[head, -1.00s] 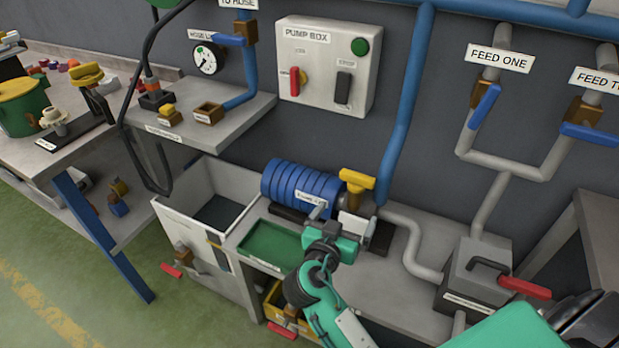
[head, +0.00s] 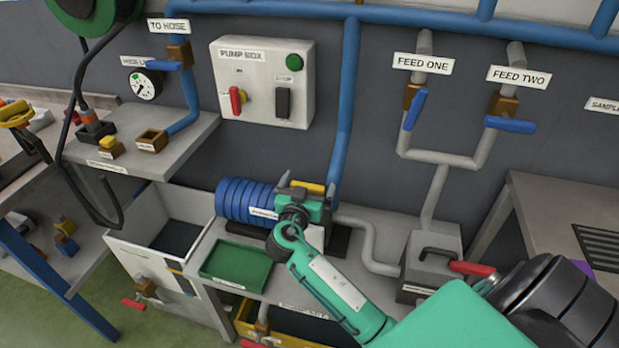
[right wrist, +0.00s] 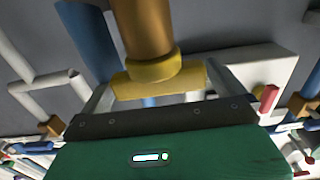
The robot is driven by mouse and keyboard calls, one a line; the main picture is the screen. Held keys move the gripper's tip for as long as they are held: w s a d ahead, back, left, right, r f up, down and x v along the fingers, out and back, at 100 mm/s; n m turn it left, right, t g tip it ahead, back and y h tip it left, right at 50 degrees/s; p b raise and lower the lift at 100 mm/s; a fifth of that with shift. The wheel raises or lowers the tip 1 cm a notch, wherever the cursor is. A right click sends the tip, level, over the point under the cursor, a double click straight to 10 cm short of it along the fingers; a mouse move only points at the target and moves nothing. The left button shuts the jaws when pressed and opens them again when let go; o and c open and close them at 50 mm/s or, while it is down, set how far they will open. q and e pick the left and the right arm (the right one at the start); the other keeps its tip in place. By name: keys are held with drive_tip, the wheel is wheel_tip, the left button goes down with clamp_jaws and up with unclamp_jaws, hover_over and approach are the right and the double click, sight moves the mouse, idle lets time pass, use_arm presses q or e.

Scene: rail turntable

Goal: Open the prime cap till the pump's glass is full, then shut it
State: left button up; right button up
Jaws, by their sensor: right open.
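The pump has a blue ribbed body (head: 243,201) and stands on the grey bench against the wall. The yellow prime cap (head: 308,187), a T-shaped handle, is on top at its right end. My right gripper (head: 302,194) is at the cap and partly covers it. In the right wrist view the cap (right wrist: 160,80) sits between the two spread fingers of the open gripper (right wrist: 162,92), with gaps at the sides. I cannot make out the pump's glass or its level; my gripper and arm block that area. My left gripper is not in view.
A green tray (head: 236,264) lies left of my arm on the bench. The pump box (head: 262,82) hangs on the wall above. A grey block with a red lever (head: 472,268) stands right. A blue pipe (head: 344,110) runs down behind the pump.

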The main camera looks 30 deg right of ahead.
drive_tip(key=shift+w+d, duration=0.3)
drive_tip(key=shift+d, duration=0.05)
drive_tip(key=c, duration=0.9)
